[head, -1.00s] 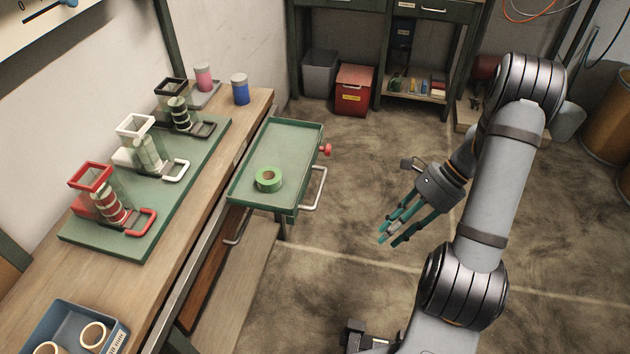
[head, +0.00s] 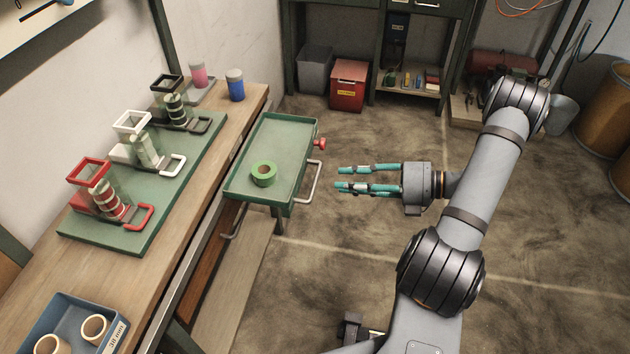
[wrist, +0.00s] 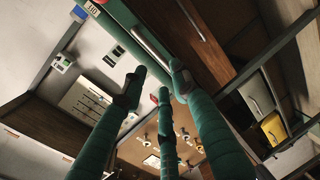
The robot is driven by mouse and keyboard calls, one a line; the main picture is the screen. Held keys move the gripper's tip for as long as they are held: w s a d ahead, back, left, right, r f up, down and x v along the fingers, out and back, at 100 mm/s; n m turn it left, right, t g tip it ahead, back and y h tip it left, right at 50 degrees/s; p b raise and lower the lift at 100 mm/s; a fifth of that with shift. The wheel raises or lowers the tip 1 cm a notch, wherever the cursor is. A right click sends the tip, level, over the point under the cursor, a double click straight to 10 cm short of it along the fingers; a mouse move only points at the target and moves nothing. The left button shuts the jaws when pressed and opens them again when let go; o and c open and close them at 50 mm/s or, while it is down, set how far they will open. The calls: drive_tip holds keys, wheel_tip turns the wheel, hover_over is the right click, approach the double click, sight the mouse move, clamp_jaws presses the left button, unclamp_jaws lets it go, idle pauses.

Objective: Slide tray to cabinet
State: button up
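The green tray (head: 285,143) stands out from the workbench's right edge, with a green tape roll (head: 263,173) lying on it. A metal handle (head: 314,183) is on the tray's right side, below a red knob (head: 320,143). My gripper (head: 340,178) is to the right of the handle, apart from it, with its teal fingers pointing left toward it. The fingers are spread and nothing is between them. In the wrist view, my gripper's fingers (wrist: 158,85) also stand apart. I cannot tell which part is the cabinet named in the task.
The wooden workbench (head: 190,210) on the left holds a green board (head: 125,215) with red, white and black tape dispensers. A blue bin (head: 75,335) with tape rolls is at the front. A red box (head: 348,85) and a shelf stand at the back. The floor around my gripper is clear.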

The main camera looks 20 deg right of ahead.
sight(315, 181)
drive_tip(key=x, duration=0.8)
drive_tip(key=shift+w+a+f, duration=0.1)
drive_tip(key=shift+a, duration=0.15)
drive_tip(key=shift+c, duration=0.4)
clamp_jaws()
